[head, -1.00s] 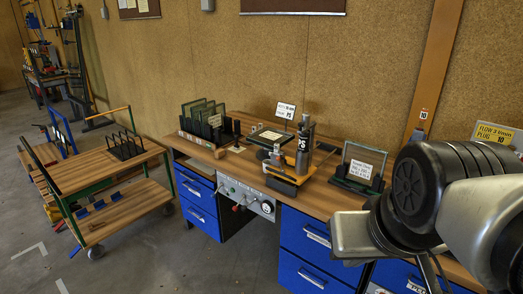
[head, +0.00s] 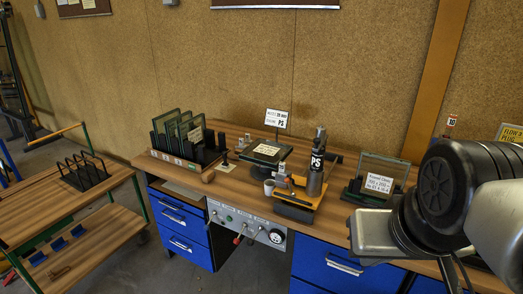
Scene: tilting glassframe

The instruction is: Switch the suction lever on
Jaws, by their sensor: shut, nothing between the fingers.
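A grey control panel (head: 246,223) is set in the front of the wooden workbench, between two blue drawer units. It carries small knobs and a round dial (head: 277,236) at its right end. A small red-tipped lever (head: 237,240) hangs at the panel's lower edge; I cannot tell its setting, and the panel's lettering is too small to read. My arm fills the right edge of the picture, above the bench's right part, well apart from the panel.
Upright glass panes in a rack (head: 182,140), a black-and-yellow fixture (head: 298,206) and a framed pane with a label (head: 379,180) stand on the bench. Blue drawers (head: 180,226) flank the panel. A wooden cart (head: 60,205) stands at left. Floor shows between cart and bench.

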